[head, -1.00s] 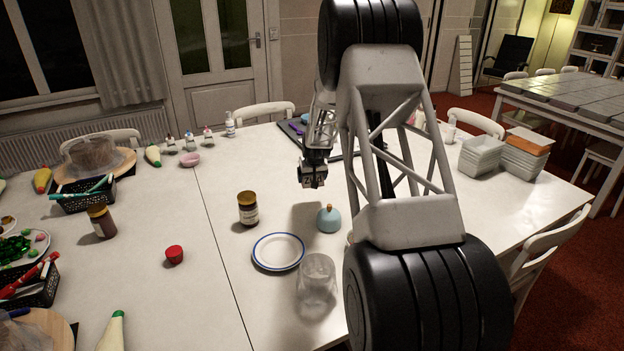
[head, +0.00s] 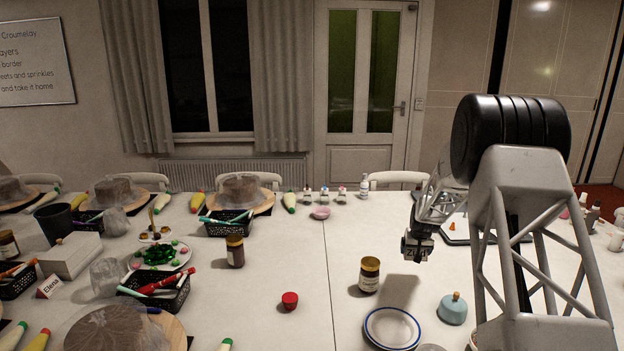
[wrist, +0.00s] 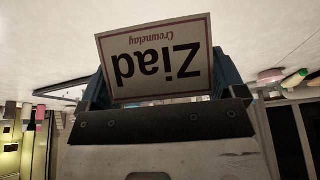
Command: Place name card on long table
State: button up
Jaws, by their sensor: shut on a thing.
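My gripper (head: 417,246) is shut on a name card. The card (wrist: 160,60) reads "Ziad" with "Croumelay" in small red script and appears upside down in the wrist view. In the head view my gripper is above the right part of the long white table (head: 330,270), behind and right of a brown jar. Another name card (head: 49,285) reading "Elena" stands on the table at the lower left.
Cakes on boards, pen baskets and sweets crowd the left side. The table's middle is mostly clear.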

jog(key=w+a+n, duration=0.1)
jog(key=w+a, duration=0.3)
jog(key=a, duration=0.7)
jog(key=w+a, duration=0.5)
jog(key=a, duration=0.6)
jog(key=shift+w+n+y, duration=0.2)
jog(key=shift+n+y, duration=0.1)
jog(key=shift+n, duration=0.1)
jog(key=shift+a, duration=0.1)
jog(key=s+d+f, duration=0.1)
jog(key=s+d, duration=0.1)
jog(key=d, duration=1.1)
jog(key=s+d+f, duration=0.1)
jog(key=s+d, duration=0.2)
jog(key=d, duration=1.1)
jog(key=s+d+f, duration=0.1)
jog(key=s+d, duration=0.2)
jog(key=d, duration=1)
jog(key=shift+s+d+f, duration=0.2)
jog(key=shift+s+d, duration=0.05)
jog(key=shift+d, duration=0.05)
jog(key=s+d, duration=0.2)
jog(key=d, duration=0.3)
jog(key=s+d+f, duration=0.1)
jog(key=s+d, duration=0.2)
jog(key=d, duration=0.2)
jog(key=s+d, duration=0.3)
jog(key=d, duration=0.2)
jog(key=shift+d+f, duration=0.15)
